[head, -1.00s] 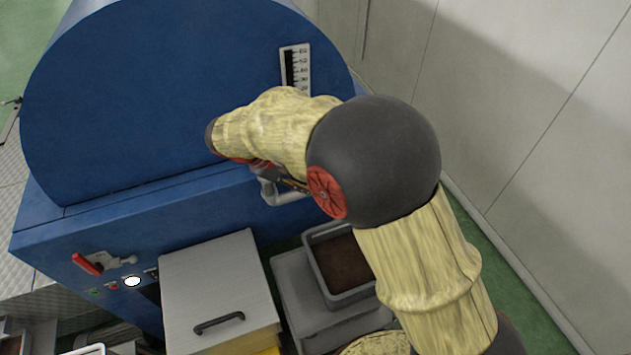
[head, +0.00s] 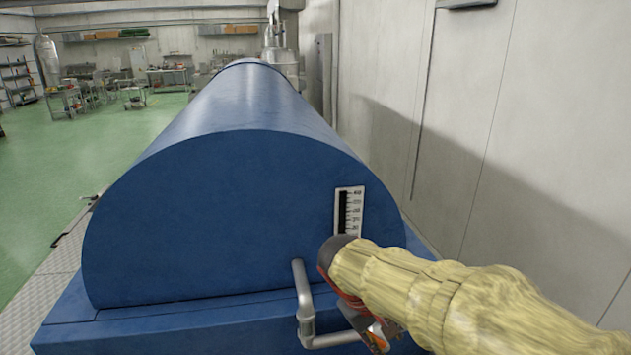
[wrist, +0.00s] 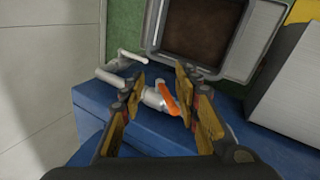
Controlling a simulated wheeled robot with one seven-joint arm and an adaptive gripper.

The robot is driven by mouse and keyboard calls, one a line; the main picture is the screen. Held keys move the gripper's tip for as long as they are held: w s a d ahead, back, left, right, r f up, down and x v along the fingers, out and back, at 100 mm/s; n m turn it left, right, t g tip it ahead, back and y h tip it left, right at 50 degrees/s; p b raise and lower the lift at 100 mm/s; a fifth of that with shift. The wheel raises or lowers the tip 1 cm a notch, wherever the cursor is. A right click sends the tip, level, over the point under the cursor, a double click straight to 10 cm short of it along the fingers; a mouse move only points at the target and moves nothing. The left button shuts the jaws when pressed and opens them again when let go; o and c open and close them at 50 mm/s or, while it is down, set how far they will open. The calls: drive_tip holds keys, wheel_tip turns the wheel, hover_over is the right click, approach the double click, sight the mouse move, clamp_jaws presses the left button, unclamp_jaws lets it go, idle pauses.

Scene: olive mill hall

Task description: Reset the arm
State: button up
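My gripper (wrist: 160,80) is open in the wrist view, its two yellow-and-black fingers apart with nothing held between the tips. Beyond and between the fingers is a grey pipe fitting (wrist: 153,98) with an orange lever (wrist: 168,98). I cannot tell how far the fingers are from it. In the head view my arm, in a yellow cover, reaches in from the lower right to the front of a blue tank (head: 230,215). The gripper itself is mostly hidden there by the wrist and the frame's bottom edge.
A grey bent pipe (head: 304,300) sticks out of the tank's front, close to my wrist. A level gauge (head: 348,212) is above. A pale wall (head: 540,130) stands at right. The wrist view shows a grey tray (wrist: 152,25) with dark contents. Green floor (head: 120,135) lies open at left.

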drive_tip(key=s+d+m+t+y+b, duration=0.2)
drive_tip(key=s, duration=0.6)
drive_tip(key=s+d+m+t+y+b, duration=0.2)
drive_tip(key=s+m+b, duration=0.1)
drive_tip(key=s, duration=0.6)
drive_tip(key=shift+s+y, duration=0.2)
drive_tip(key=shift+y, duration=0.1)
drive_tip(key=shift+c, duration=0.4)
idle(1.7)
